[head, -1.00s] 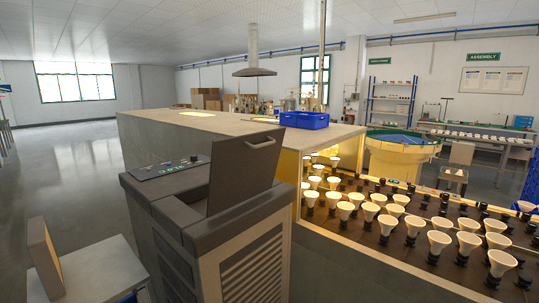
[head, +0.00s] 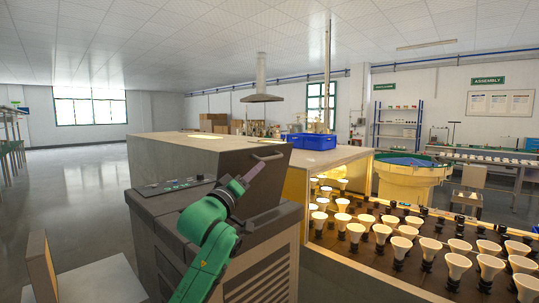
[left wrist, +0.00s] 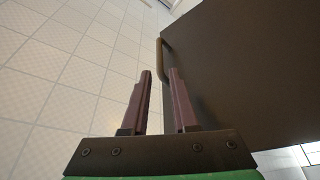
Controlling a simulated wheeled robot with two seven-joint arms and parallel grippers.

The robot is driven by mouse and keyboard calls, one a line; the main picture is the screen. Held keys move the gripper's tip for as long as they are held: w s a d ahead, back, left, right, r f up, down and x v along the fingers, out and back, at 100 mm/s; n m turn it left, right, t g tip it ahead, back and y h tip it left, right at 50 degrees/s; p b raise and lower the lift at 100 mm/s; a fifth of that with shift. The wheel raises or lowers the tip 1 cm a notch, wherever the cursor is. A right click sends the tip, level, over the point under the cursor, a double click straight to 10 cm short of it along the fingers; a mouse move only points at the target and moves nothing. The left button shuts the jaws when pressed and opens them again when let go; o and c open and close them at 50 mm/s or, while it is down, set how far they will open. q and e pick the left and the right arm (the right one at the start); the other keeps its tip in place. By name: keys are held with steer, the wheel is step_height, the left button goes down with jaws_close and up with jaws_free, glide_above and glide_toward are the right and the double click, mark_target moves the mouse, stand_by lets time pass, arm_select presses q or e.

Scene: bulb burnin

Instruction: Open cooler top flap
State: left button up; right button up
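The cooler (head: 262,262) is a grey cabinet with a louvred front, standing in the near middle of the head view. Its dark top flap (head: 222,163) is raised and stands roughly upright, with a bar handle (head: 268,155) near its top edge. My left gripper (head: 257,167) is in front of the flap, close below the handle. In the left wrist view the two fingers (left wrist: 160,76) are apart with nothing held between them. The handle (left wrist: 160,60) shows just past the fingertips, beside the dark flap (left wrist: 250,70). Contact cannot be told. My right gripper is out of view.
A control panel (head: 172,186) is on the cooler's top left. A conveyor with several bulbs (head: 402,245) runs to the right. A long cabinet (head: 140,155) stands behind, with a blue bin (head: 312,141) on top. The floor at left (head: 70,185) is clear.

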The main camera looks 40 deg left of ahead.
mark_target(270, 158)
arm_select(q)
steer(key=p+x, duration=0.3)
steer(key=x, duration=0.5)
steer(key=shift+r, duration=0.2)
steer(key=shift+w+a+f, duration=0.1)
steer(key=shift+w, duration=0.25)
jaws_close()
stand_by(0.5)
